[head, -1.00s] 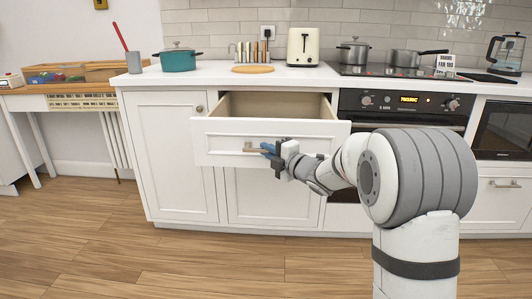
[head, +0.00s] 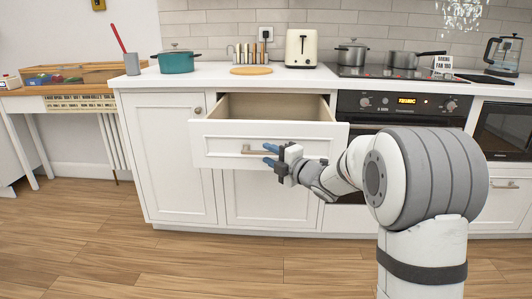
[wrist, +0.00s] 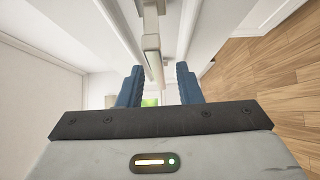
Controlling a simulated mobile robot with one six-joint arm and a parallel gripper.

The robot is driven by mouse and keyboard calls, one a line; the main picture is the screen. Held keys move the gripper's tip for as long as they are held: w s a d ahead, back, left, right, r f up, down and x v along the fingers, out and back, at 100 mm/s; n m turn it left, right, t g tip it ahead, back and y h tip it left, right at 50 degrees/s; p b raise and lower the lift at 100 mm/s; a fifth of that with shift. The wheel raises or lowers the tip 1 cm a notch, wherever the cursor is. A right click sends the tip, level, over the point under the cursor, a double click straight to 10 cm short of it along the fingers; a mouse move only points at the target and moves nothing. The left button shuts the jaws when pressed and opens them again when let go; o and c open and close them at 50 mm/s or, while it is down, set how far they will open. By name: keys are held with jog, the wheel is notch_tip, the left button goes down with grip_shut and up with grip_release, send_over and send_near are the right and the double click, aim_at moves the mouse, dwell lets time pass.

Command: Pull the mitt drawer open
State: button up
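The mitt drawer (head: 222,146) stands pulled well out from the white cabinet below the counter, and its interior, which looks empty where I can see in, shows from above. Its metal bar handle (head: 256,149) is on the middle of the front. My gripper (head: 268,154) is just right of and in front of the handle, with its blue fingers spread apart. In the wrist view my open fingers (wrist: 160,85) have a gap between them, and the handle (wrist: 152,50) lies ahead in line with that gap. The fingers do not press on it.
The counter holds a teal pot (head: 177,61), a toaster (head: 301,48) and a wooden board (head: 251,70). An oven (head: 400,108) stands right of the drawer, behind my arm. A side table (head: 72,104) is at the left. The wooden floor in front is clear.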

jog(key=p+v, duration=0.1)
jog(key=v, duration=0.5)
jog(key=s+d+r+m+g+h+p, duration=0.1)
jog(key=s+d+r+m+h+p, duration=0.3)
jog(key=d+r+m+h+p, duration=0.35)
jog(key=s+d+r+m+h+p, duration=0.4)
jog(key=r+m+p, duration=0.45)
jog(key=p, duration=0.25)
jog(key=s+r+m+g+p, duration=0.3)
jog(key=s+p, duration=0.2)
jog(key=s, duration=0.4)
jog(key=s+r+m+g+p, duration=0.3)
jog(key=s+p, duration=0.3)
jog(key=s, duration=0.3)
jog(key=s+r+m+g+p, duration=0.3)
jog(key=s+m+p, duration=0.1)
jog(key=s, duration=0.4)
jog(key=shift+s+m+g+h+p, duration=0.3)
jog(key=shift+s+h+p, duration=0.1)
jog(key=shift+p, duration=0.35)
